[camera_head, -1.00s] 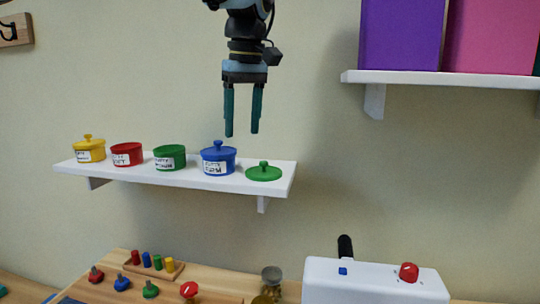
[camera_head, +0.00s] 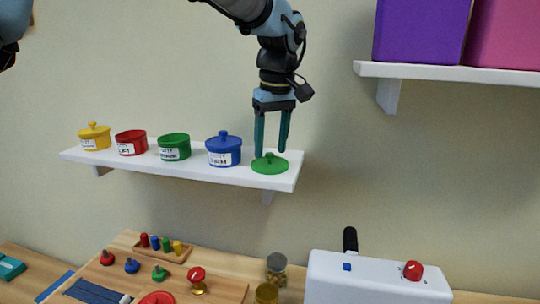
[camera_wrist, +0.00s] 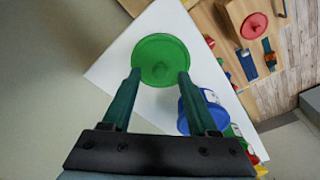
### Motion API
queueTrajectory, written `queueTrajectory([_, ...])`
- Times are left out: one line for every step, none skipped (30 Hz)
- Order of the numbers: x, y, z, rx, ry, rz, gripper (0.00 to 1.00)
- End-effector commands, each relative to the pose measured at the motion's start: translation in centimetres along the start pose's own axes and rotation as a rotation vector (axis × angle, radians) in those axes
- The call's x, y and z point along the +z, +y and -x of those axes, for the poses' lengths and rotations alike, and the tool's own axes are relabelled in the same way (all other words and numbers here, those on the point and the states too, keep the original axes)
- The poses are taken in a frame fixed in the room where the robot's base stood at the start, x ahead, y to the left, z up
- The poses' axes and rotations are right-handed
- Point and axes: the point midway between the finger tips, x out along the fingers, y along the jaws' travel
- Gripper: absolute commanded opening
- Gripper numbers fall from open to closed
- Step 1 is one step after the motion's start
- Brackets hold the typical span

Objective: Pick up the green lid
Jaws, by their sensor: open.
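The green lid (camera_head: 270,164), a flat disc with a small knob, lies on the right end of the white wall shelf (camera_head: 284,181). It also shows in the wrist view (camera_wrist: 160,60), just beyond my fingertips. My gripper (camera_head: 270,154) points down over the lid, open and empty. In the head view its fingertips are close above the lid, one on each side of the knob; I cannot tell whether they touch it. In the wrist view the gripper (camera_wrist: 160,78) has its fingers spread, with the lid's knob between and ahead of them.
On the shelf left of the lid stand a blue pot (camera_head: 223,150), an open green pot (camera_head: 174,147), an open red pot (camera_head: 131,143) and a yellow pot (camera_head: 95,137). A higher shelf (camera_head: 450,72) holds boxes at right. A wooden table (camera_head: 220,285) with toys lies below.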

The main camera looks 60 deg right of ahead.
Motion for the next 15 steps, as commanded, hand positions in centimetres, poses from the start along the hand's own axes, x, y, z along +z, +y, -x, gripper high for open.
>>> queueTrajectory([-0.01, -0.05, -0.36, -0.002, -0.001, 0.000, 0.59])
queueTrajectory([0.00, -0.04, -0.62, -0.001, -0.001, 0.000, 0.59])
queueTrajectory([0.01, -0.04, -0.87, -0.001, -0.001, 0.000, 0.59])
queueTrajectory([0.01, -0.04, -0.99, -0.001, 0.000, 0.000, 0.59])
queueTrajectory([0.01, -0.03, -1.07, 0.000, 0.000, 0.000, 0.59])
queueTrajectory([0.01, -0.02, -1.13, 0.000, 0.000, 0.000, 0.59])
queueTrajectory([0.01, -0.01, -1.14, 0.001, 0.000, 0.000, 0.59])
queueTrajectory([0.01, -0.01, -1.15, 0.001, 0.001, 0.000, 0.59])
queueTrajectory([0.01, -0.01, -1.15, 0.001, 0.001, 0.001, 0.59])
queueTrajectory([0.01, -0.01, -1.15, 0.001, 0.001, 0.000, 0.59])
queueTrajectory([0.01, -0.01, -1.14, 0.001, 0.001, 0.000, 0.57])
queueTrajectory([0.01, -0.01, -1.14, 0.001, 0.001, 0.000, 0.53])
queueTrajectory([0.01, -0.01, -1.14, 0.000, 0.001, 0.000, 0.49])
queueTrajectory([0.01, -0.01, -1.13, 0.000, 0.001, 0.000, 0.46])
queueTrajectory([0.01, -0.01, -1.13, 0.000, 0.001, 0.000, 0.41])
